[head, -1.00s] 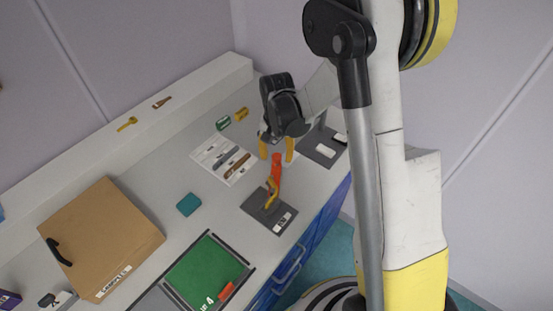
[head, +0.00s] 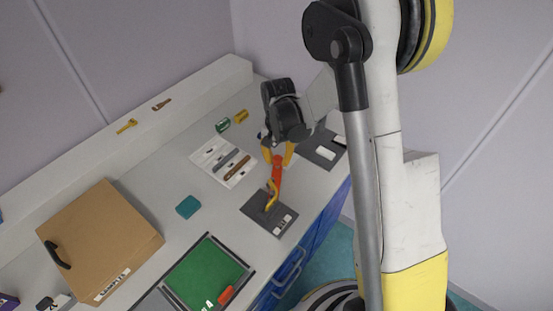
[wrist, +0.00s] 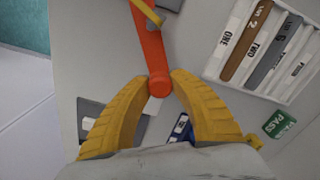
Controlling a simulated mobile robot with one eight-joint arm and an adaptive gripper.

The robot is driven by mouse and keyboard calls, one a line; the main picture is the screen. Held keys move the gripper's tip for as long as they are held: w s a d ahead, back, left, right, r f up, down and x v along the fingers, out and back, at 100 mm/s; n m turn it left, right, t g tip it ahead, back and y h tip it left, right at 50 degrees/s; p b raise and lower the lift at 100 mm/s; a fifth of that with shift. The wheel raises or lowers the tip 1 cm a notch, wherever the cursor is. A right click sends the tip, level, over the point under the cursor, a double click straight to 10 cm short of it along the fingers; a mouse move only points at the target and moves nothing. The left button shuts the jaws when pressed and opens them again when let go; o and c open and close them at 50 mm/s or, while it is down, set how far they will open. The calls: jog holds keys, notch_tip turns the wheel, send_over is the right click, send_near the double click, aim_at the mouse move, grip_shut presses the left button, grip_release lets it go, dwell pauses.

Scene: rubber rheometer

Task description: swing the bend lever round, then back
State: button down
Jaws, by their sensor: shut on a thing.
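The orange bend lever (head: 277,174) stands at a dark base plate (head: 253,213) with a white label, near the bench's front edge. A yellow bent piece (head: 271,197) shows by its lower end. My gripper (head: 278,160) is at the lever's far end, from above. In the wrist view the yellow fingers of my gripper (wrist: 162,84) are shut on the round end of the orange lever (wrist: 151,45), one finger on each side. The lever's other end runs out of the top of that view, with part of the yellow piece (wrist: 147,11) beside it.
A white tray (head: 205,151) of labelled strips lies left of the lever. Green and yellow small items (head: 222,125) lie behind. Another dark plate (head: 322,156) is to the right. A teal block (head: 188,207), cardboard box (head: 110,230) and green mat (head: 205,276) are to the left.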

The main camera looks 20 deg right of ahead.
jog(key=shift+s+d+m, duration=0.25)
jog(key=shift+d+m, duration=0.25)
jog(key=s+d+m+b, duration=0.1)
jog(key=s+d+m, duration=0.1)
jog(key=s+d+m+b, duration=0.1)
jog(key=m, duration=0.2)
jog(key=shift+s+d, duration=0.35)
jog(key=shift+d, duration=0.05)
jog(key=s+m, duration=0.1)
jog(key=s+d+m+b, duration=0.1)
jog(key=s+m, duration=0.2)
jog(key=shift+s+d+m, duration=0.15)
jog(key=shift+d+m, duration=0.15)
jog(key=shift+d, duration=0.1)
jog(key=shift+s+d+m+b, duration=0.1)
jog(key=shift+s+m+b, duration=0.25)
jog(key=shift+s+m, duration=1.75)
jog(key=c, duration=1.1)
grip_release()
jog(key=shift+c, duration=0.2)
